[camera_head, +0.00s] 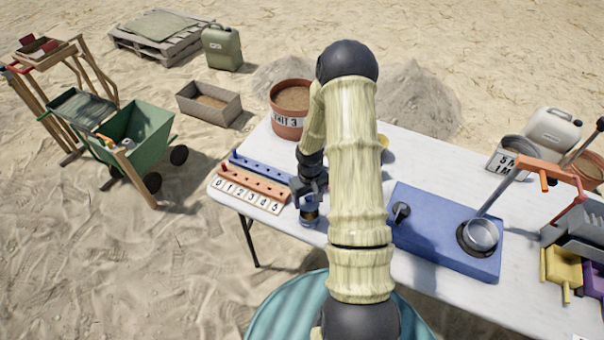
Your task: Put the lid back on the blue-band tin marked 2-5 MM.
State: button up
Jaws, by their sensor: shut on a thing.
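My gripper (310,203) is low over the near left part of the white table, pointing down beside the numbered strip. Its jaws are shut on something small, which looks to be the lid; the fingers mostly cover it. A small round tin (309,219) with a bluish side stands on the table right under the jaws. Its marking cannot be read at this size, and I cannot tell whether the held thing touches its rim. My arm hides the middle of the table.
The numbered strip (246,196) with orange and blue racks lies left of my gripper. A terracotta bucket (287,124) stands behind. Scoops (563,270) crowd the far right.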

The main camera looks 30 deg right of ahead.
aim_at(310, 206)
jog(key=shift+w+d+r, duration=0.4)
jog(key=shift+s+a, duration=0.2)
jog(key=shift+s, duration=0.2)
jog(key=shift+w+d+f+b, duration=0.1)
jog(key=shift+w+f+b, duration=0.05)
jog(key=shift+f+b, duration=2.75)
jog(key=shift+f+p, duration=0.35)
jog(key=shift+f, duration=0.1)
